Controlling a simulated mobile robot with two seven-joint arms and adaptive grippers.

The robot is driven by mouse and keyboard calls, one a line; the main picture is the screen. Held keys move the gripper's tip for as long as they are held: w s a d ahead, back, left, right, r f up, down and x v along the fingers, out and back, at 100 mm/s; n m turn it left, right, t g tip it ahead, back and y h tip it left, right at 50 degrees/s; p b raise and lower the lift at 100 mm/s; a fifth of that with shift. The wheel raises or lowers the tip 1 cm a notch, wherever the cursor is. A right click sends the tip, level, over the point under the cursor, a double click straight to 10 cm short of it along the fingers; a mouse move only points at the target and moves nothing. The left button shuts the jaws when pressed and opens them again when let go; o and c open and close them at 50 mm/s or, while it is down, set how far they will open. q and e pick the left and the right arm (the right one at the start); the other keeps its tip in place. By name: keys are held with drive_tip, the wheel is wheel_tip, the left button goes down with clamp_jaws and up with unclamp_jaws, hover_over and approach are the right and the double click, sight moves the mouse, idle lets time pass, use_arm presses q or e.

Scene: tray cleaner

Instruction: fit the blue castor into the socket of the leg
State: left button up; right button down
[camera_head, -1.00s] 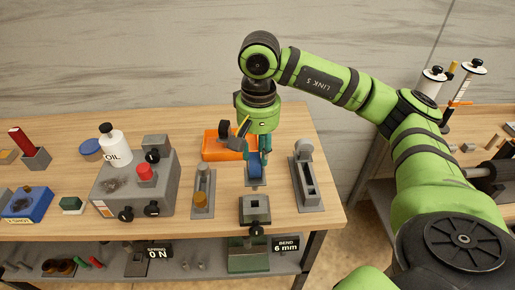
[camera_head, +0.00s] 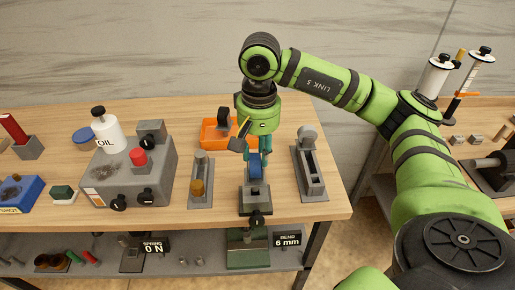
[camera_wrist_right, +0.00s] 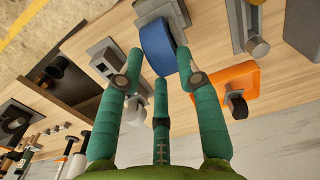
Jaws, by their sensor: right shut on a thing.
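My right gripper (camera_head: 258,158) is shut on the blue castor (camera_head: 256,172) and points down. The castor hangs right above the grey block with the socket (camera_head: 255,199), which I take to be the leg in its holder. In the right wrist view the blue castor (camera_wrist_right: 158,46) is between the fingertips (camera_wrist_right: 160,68), and part of a grey block (camera_wrist_right: 165,10) shows just beyond it. The castor hides the socket, so I cannot tell whether its stem is in it. My left gripper is not in view.
An orange tray (camera_head: 209,136) stands behind, left of the gripper. Grey fixtures stand on the left (camera_head: 207,164) and right (camera_head: 322,183) of the block. A grey machine box (camera_head: 150,180) with an oil bottle (camera_head: 106,135) is further left. The table's front edge is close.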

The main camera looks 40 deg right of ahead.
sight(257, 167)
drive_tip(key=shift+b, duration=0.75)
idle(1.4)
drive_tip(key=shift+f+b, duration=2.7)
drive_tip(key=shift+f, duration=0.1)
drive_tip(key=c, duration=0.8)
unclamp_jaws()
drive_tip(key=shift+o, duration=0.2)
wheel_tip(257, 167, up, 12)
drive_tip(key=shift+s, duration=0.1)
